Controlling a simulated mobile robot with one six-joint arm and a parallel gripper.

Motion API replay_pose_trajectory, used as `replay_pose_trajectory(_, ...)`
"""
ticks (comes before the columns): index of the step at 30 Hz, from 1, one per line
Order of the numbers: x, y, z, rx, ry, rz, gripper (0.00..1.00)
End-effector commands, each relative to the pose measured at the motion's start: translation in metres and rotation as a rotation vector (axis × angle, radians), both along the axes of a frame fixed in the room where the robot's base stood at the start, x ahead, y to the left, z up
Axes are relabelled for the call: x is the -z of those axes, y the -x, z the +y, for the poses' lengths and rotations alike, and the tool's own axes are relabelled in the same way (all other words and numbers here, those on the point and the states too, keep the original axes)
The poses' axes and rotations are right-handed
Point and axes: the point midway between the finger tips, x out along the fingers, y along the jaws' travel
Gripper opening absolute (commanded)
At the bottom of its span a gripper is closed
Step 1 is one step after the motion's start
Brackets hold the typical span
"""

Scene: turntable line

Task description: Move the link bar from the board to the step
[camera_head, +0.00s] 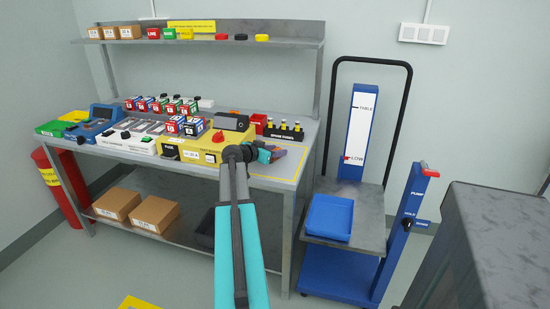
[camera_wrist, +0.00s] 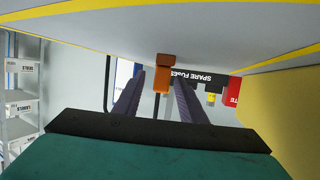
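My gripper (camera_head: 279,153) reaches over the front right part of the workbench in the head view. In the wrist view the fingers of my gripper (camera_wrist: 156,76) stand apart. A small orange-brown piece (camera_wrist: 164,76), which may be the link bar, shows between the fingertips, with a gap to the left finger. I cannot tell whether it touches the right finger, and no firm hold shows. The yellow unit (camera_head: 208,150) on the bench, possibly the board, lies just left of my gripper. I cannot clearly identify the step.
The workbench (camera_head: 142,155) carries labelled blocks and a spare-fuses holder (camera_head: 284,132) behind my gripper. A lift cart (camera_head: 345,265) with a blue tray (camera_head: 329,217) stands right of the bench. A dark grey cabinet (camera_head: 490,250) stands at the front right.

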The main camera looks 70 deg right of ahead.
Motion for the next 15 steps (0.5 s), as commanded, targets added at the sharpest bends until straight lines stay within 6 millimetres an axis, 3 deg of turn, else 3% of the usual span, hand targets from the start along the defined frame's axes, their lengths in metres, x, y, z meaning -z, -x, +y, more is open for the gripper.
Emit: replay_pose_trajectory(15, 0.0, 0.0005, -0.0002, 0.0, 0.0, 0.0, 0.38)
